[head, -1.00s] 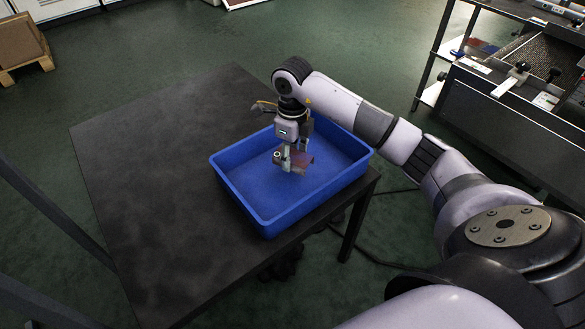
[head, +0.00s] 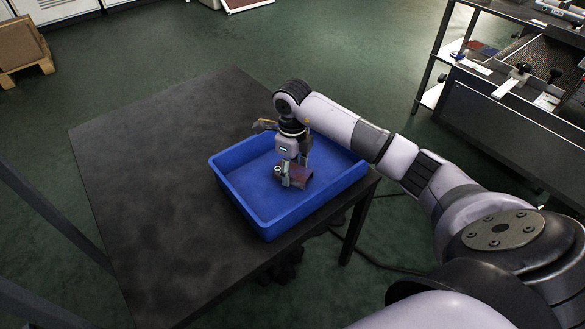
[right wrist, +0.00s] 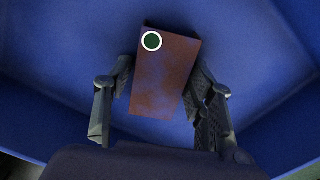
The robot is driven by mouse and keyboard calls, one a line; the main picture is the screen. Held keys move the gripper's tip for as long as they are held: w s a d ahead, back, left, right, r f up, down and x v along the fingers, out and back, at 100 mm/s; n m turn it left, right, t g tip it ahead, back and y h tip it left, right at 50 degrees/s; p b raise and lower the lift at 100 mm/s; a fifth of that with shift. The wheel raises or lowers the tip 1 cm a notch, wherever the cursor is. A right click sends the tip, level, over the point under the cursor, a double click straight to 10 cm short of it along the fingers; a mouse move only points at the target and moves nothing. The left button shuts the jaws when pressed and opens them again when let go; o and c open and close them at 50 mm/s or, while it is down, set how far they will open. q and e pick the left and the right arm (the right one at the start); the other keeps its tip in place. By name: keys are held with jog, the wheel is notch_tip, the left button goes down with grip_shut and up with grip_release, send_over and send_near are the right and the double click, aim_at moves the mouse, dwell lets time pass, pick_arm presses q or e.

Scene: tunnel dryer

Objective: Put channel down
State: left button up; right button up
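The channel (head: 293,176) is a short reddish-brown piece inside the blue bin (head: 229,187). In the right wrist view the channel (right wrist: 163,80) sits slightly askew, with a white-ringed dark round mark near its far end. My right gripper (head: 286,179) points down into the bin, with its fingers on both sides of the channel. In the right wrist view the right gripper (right wrist: 162,75) looks slightly open: a narrow gap shows at the left finger, and the right finger lies close to or against the channel. The channel's underside is hidden. My left gripper is out of view.
The bin stands at the right edge of a dark table (head: 150,190). The table's left part is clear. A metal workstation (head: 515,115) stands at the upper right, and a wooden pallet with a box (head: 20,50) at the upper left.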

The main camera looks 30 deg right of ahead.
aim_at(292, 170)
jog(key=shift+o, duration=0.8)
jog(key=shift+r, duration=0.15)
pick_arm(q)
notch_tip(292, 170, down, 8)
jog(key=p, duration=0.2)
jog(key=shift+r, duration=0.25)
pick_arm(e)
notch_tip(292, 170, up, 12)
